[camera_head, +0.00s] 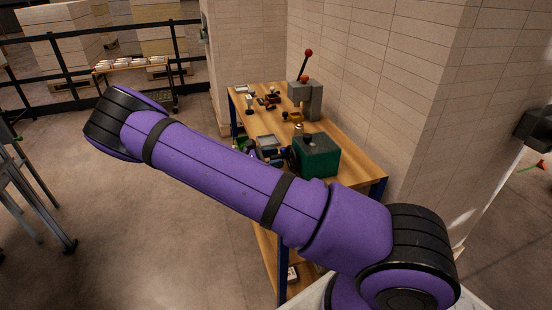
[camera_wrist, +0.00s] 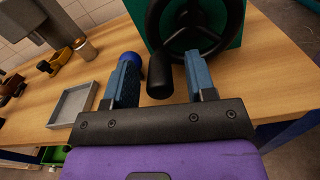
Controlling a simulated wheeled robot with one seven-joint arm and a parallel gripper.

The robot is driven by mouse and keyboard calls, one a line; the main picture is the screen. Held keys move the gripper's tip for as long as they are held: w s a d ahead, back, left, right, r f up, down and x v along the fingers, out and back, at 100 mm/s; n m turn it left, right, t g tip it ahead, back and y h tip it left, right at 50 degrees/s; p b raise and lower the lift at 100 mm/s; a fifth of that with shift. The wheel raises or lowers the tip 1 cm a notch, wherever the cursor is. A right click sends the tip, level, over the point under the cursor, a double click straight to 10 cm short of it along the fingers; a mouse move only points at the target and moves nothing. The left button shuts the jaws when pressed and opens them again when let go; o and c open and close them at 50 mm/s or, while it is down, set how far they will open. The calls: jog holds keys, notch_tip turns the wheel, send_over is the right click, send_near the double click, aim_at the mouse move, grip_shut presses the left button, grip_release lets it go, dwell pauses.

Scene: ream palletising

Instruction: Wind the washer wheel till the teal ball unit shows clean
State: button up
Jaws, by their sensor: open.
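The washer is a green box (camera_head: 318,157) on the wooden bench; in the wrist view its green face (camera_wrist: 230,25) carries a black spoked wheel (camera_wrist: 237,35). A black cylindrical handle (camera_wrist: 160,80) sticks out from the wheel towards me. My gripper (camera_wrist: 160,68) is open, its two blue fingers on either side of the handle in the picture; I cannot tell whether either touches it. A blue ball (camera_wrist: 129,65) shows partly behind the left finger. I see no clearly teal ball, and cannot tell whether this one is the unit or clean.
A shallow grey tray (camera_wrist: 72,104) lies left of my gripper on the bench (camera_head: 345,168). Brass-coloured parts (camera_wrist: 62,64) and a grey press (camera_head: 306,98) with a red-knobbed lever stand farther along. A brick wall backs the bench.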

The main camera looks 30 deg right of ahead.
aim_at(276, 156)
jog(key=shift+s+d, duration=0.1)
jog(key=shift+d, duration=0.2)
jog(key=c, duration=0.9)
jog(key=shift+c, duration=0.2)
jog(key=m, duration=0.1)
jog(key=r+m, duration=0.1)
jog(key=m, duration=0.2)
jog(key=shift+r, duration=0.3)
jog(key=m, duration=0.1)
jog(key=r+m, duration=0.1)
jog(key=m, duration=0.3)
jog(key=shift+s+a+r, duration=0.1)
jog(key=shift+s+r, duration=0.05)
jog(key=shift+r, duration=0.1)
jog(key=m, duration=0.3)
jog(key=s+r+m, duration=0.1)
jog(key=shift+a+m, duration=0.1)
jog(key=shift+m, duration=0.2)
jog(key=shift+s+a+r+m, duration=0.1)
jog(key=shift+s+r+m, duration=0.15)
jog(key=shift+m, duration=0.7)
jog(key=shift+s+a+r+m, duration=0.15)
jog(key=shift+s+m, duration=0.15)
jog(key=shift+m, duration=0.65)
